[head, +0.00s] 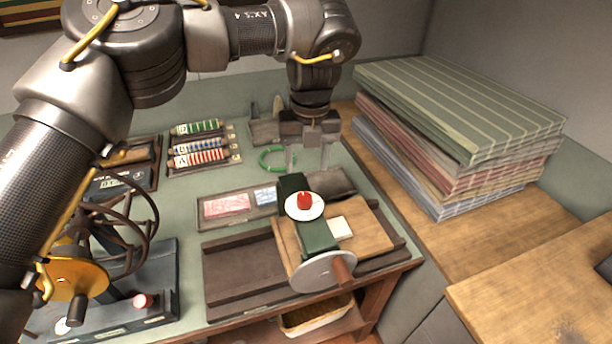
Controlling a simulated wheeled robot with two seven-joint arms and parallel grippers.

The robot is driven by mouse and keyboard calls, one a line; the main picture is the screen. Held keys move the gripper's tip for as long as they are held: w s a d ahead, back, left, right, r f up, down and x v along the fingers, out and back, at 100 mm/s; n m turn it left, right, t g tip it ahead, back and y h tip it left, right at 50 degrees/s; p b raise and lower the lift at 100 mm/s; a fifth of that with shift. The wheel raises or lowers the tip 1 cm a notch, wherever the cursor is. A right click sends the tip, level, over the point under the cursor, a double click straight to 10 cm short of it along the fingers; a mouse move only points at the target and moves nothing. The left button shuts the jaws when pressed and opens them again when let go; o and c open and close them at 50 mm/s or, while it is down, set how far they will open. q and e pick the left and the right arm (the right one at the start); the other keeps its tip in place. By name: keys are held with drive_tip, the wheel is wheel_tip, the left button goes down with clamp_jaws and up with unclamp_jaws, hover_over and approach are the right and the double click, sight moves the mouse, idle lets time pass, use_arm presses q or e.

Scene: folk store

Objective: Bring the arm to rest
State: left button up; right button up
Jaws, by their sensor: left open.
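My left arm comes in from the left and arches over the table. My left gripper (309,157) points down above the back of the table, with its two fingers apart and nothing visible between them. It is behind a dark green device (318,236) with a white disc, a red knob (305,201) and a grey wheel with a brown handle (325,271). A green ring (277,158) is just left of the fingers; I cannot tell whether they touch. My right gripper is not in view.
Stacked striped cloths (460,110) stand on the wooden counter at the right. Rolled items (198,150) lie in a tray at the back left. A dark machine with a yellow wheel (75,278) stands at the front left. A basket (315,316) is under the table.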

use_arm(q)
drive_tip(key=shift+r, duration=0.4)
